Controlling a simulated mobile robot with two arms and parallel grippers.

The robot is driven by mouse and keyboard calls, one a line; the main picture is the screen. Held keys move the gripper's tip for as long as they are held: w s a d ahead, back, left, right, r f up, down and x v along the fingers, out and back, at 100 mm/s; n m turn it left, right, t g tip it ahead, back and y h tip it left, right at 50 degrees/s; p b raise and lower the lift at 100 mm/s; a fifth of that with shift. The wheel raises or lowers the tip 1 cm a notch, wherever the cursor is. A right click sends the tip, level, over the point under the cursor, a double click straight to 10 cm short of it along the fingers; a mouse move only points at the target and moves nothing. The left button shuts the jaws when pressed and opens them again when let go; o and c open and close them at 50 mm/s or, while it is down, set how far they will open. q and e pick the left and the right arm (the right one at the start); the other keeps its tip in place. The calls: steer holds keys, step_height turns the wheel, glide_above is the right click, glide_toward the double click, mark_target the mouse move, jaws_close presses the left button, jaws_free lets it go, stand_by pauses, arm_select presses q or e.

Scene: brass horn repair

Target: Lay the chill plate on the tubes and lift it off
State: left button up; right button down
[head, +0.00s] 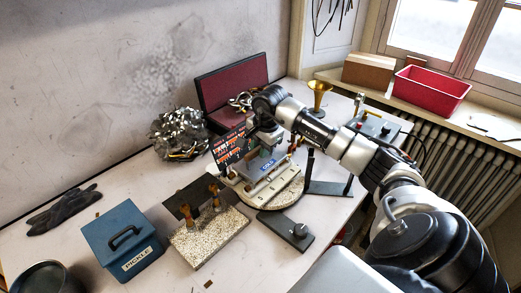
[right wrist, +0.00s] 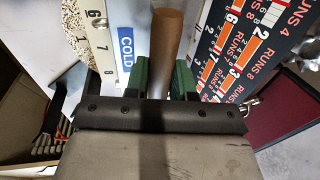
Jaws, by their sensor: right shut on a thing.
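My right gripper (head: 266,142) is over the round work board (head: 290,193). In the right wrist view its green-padded fingers (right wrist: 163,82) are shut on an upright brown handle (right wrist: 165,40). The chill plate (head: 258,164), grey with a blue COLD label, is under the gripper; the label (right wrist: 125,48) shows beside the handle in the wrist view. I take the handle to be the plate's. Pale straight pieces, perhaps the tubes (head: 268,186), lie just in front of the plate. I cannot tell whether the plate touches them. My left gripper is not in view.
A chart board (head: 228,150) printed with RUNS stands close behind the plate. A speckled block (head: 208,240) with upright brass pieces and a blue PICKLE box (head: 122,240) stand at left. A dark flat plate (head: 286,231) lies in front. A brass funnel (head: 319,92) stands behind my arm.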

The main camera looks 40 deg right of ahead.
steer(key=shift+r+p, duration=2.7)
steer(key=shift+r, duration=1.9)
